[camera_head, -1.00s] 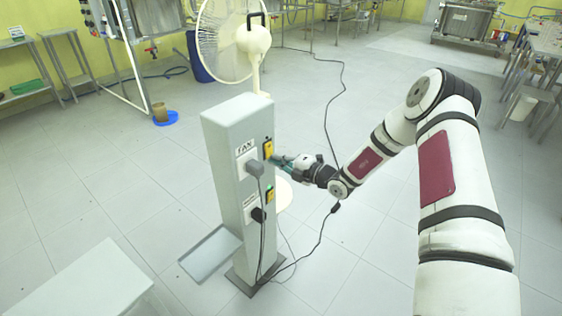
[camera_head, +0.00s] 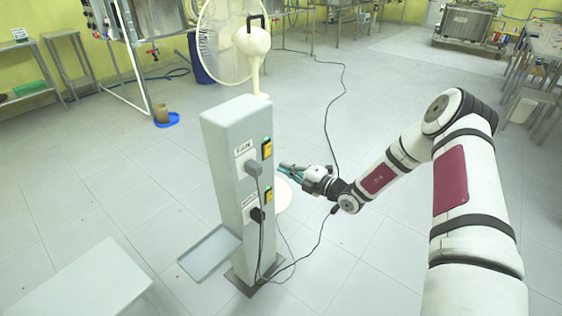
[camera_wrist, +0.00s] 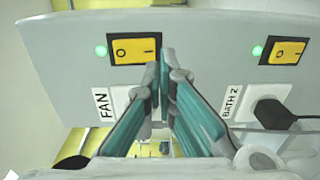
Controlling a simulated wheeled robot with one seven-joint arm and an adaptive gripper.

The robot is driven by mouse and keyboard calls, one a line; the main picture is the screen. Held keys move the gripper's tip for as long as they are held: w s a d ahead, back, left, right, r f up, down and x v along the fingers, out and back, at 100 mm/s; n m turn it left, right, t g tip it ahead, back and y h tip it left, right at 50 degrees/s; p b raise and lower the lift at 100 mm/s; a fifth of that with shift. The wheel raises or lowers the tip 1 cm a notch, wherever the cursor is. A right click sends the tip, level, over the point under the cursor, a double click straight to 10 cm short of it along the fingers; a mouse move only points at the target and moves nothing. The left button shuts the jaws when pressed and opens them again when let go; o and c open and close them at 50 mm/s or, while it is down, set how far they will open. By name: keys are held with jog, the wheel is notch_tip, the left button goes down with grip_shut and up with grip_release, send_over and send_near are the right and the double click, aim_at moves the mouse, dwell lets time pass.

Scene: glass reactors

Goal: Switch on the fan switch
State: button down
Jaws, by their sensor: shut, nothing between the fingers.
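The fan switch (camera_head: 267,149) is a yellow rocker in a dark frame, high on the side of a grey post. In the wrist view the fan switch (camera_wrist: 134,49) has marks on its rocker, and a green light glows to its left. The FAN label (camera_wrist: 103,104) is below it. My gripper (camera_head: 281,167) is shut and empty, a little right of and below the switch, apart from the post. In the wrist view the teal fingers of my gripper (camera_wrist: 161,72) converge just below the switch's right end and cover part of the panel.
A second yellow switch (camera_wrist: 287,51), with a lit green light, sits above the BATH 2 label (camera_wrist: 232,102). Plugs and black cables hang on the post (camera_head: 222,160). A white fan (camera_head: 228,40) stands behind it. The floor right of the post is mostly clear.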

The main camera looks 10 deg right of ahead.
jog(key=f+v, duration=0.1)
jog(key=v, duration=0.7)
jog(key=shift+s+f+p, duration=0.2)
jog(key=shift+p, duration=0.15)
jog(key=shift+d, duration=0.15)
